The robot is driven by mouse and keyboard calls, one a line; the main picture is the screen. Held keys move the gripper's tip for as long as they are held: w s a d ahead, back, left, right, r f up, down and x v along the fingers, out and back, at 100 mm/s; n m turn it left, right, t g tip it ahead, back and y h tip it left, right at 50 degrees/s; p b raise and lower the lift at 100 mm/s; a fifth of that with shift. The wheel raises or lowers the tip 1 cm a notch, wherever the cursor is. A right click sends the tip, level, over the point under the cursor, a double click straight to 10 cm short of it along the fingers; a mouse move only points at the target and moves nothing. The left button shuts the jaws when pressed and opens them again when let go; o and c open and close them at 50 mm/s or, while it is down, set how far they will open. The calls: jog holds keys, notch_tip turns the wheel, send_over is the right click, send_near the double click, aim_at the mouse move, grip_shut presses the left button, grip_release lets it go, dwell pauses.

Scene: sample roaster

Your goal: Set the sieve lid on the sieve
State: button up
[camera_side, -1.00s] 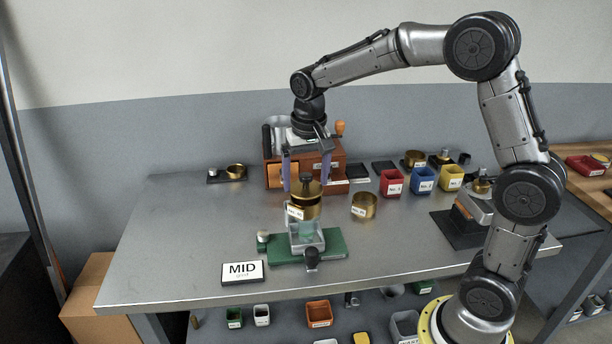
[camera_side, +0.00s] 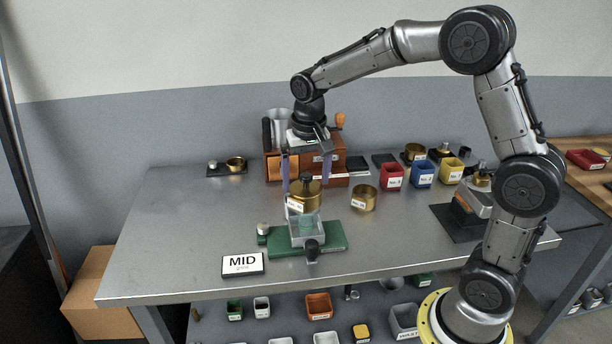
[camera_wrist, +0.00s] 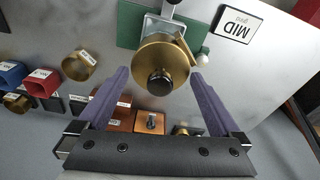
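A round brass lid with a dark knob (camera_side: 306,181) sits at the top of a labelled brass sieve (camera_side: 305,204), above a clear cup (camera_side: 307,232) on a green base (camera_side: 335,238). The wrist view shows the lid (camera_wrist: 150,60) from above, with its black knob (camera_wrist: 160,82). A brass edge shows past the lid's upper right; I cannot tell whether the lid is fully seated. My gripper (camera_side: 306,186) points down over it. Its two purple fingers are wide apart, one on each side of the lid. In the wrist view my gripper (camera_wrist: 158,76) has gaps between fingertips and knob.
Another brass ring (camera_side: 363,198) stands close on the right. A wooden box machine (camera_side: 335,166) is just behind. A MID sign (camera_side: 243,265) lies front left.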

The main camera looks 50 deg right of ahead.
aim_at(308, 191)
notch_tip(308, 191, up, 14)
jog(key=s+a, duration=0.1)
jog(key=shift+s+f, duration=0.15)
dwell(0.3)
jog(key=s+a+r+n+t, duration=0.15)
jog(key=s+r, duration=0.35)
jog(key=s, duration=0.6)
jog(key=s+a+f+n+t, duration=0.2)
jog(key=s+f+n, duration=0.3)
jog(key=s+f, duration=0.6)
jog(key=shift+s+a+f+n+t+y, duration=0.2)
jog(key=shift+s+a+n+t+y, duration=0.15)
jog(key=shift+s+a+t+y, duration=0.1)
